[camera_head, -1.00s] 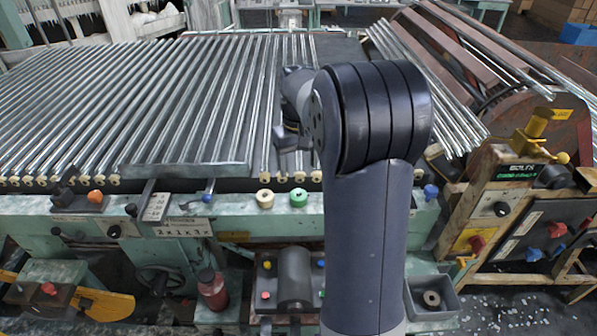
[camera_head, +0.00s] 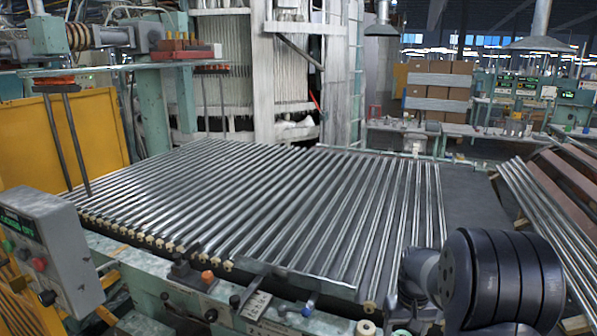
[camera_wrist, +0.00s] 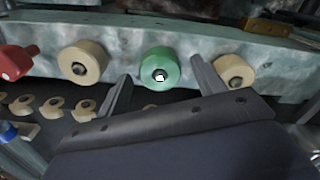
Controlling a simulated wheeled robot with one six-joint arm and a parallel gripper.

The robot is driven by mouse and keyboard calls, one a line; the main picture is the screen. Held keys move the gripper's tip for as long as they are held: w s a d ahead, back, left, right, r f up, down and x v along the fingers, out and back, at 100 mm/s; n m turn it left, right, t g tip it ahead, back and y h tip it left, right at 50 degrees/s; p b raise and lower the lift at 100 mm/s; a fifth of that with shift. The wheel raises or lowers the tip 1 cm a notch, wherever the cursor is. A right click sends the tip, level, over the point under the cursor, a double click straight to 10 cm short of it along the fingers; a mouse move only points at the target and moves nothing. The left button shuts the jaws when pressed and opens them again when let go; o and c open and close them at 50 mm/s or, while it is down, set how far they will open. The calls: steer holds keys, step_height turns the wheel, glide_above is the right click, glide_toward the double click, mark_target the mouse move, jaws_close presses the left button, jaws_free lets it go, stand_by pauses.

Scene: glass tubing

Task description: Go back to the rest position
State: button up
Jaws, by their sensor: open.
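My gripper (camera_wrist: 160,88) is open and empty in the wrist view, its two fingers spread apart. A green roller (camera_wrist: 159,68) shows between and beyond the fingertips, with no contact that I can make out. Cream rollers show to its left (camera_wrist: 82,62) and right (camera_wrist: 236,74). In the head view my arm is at the lower right, at the front edge of the tube table (camera_head: 470,205), and its own links hide most of the gripper there.
Rows of glass tubes (camera_head: 250,205) cover the table. More tubes (camera_head: 545,225) lean at the right. A control box (camera_head: 45,250) stands at the front left beside a yellow panel (camera_head: 50,145). A red knob (camera_wrist: 16,62) shows at the wrist view's left. Cardboard boxes (camera_head: 437,80) stand far back.

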steer(key=shift+r+p, duration=0.1)
steer(key=shift+p, duration=0.35)
steer(key=shift+f, duration=0.2)
steer(key=shift+f+b, duration=0.5)
steer(key=shift+b, duration=0.05)
step_height(320, 180, up, 11)
step_height(320, 180, down, 10)
steer(key=shift+f, duration=0.1)
steer(key=shift+r+p, duration=0.2)
steer(key=shift+p, duration=0.4)
step_height(320, 180, up, 8)
steer(key=p, duration=0.5)
